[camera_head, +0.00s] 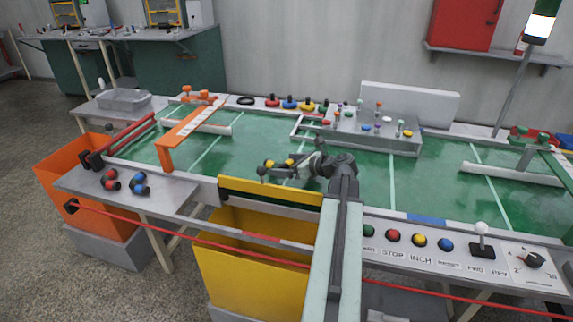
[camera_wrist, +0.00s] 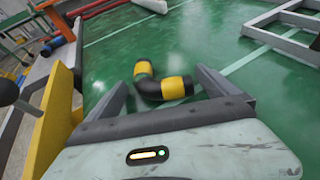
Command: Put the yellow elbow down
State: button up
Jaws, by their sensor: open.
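The yellow elbow (camera_wrist: 160,86), a bent black tube with yellow bands, lies on the green conveyor belt (camera_wrist: 240,75). In the wrist view it is between and just ahead of the spread fingers of my gripper (camera_wrist: 166,92). The fingers are open and seem clear of it. In the head view the elbow (camera_head: 270,163) shows small beside my gripper (camera_head: 290,165), which reaches over the near part of the belt. My arm hides part of the belt there.
A yellow bin (camera_head: 255,262) stands in front of the belt, with an upright yellow board (camera_head: 268,192) at the belt's near edge. An orange gate (camera_head: 190,125) spans the left side. A grey fixture (camera_head: 380,132) with several colored pegs stands at the back. A control panel (camera_head: 450,252) is at the near right.

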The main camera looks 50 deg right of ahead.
jog(key=shift+s+r+p, duration=0.1)
jog(key=shift+r+p, duration=0.2)
jog(key=shift+r, duration=0.05)
jog(key=p+v, duration=0.4)
jog(key=v, duration=0.6)
jog(key=shift+s+d+r, duration=0.1)
jog(key=shift+s+r, duration=0.05)
jog(key=shift+s, duration=0.7)
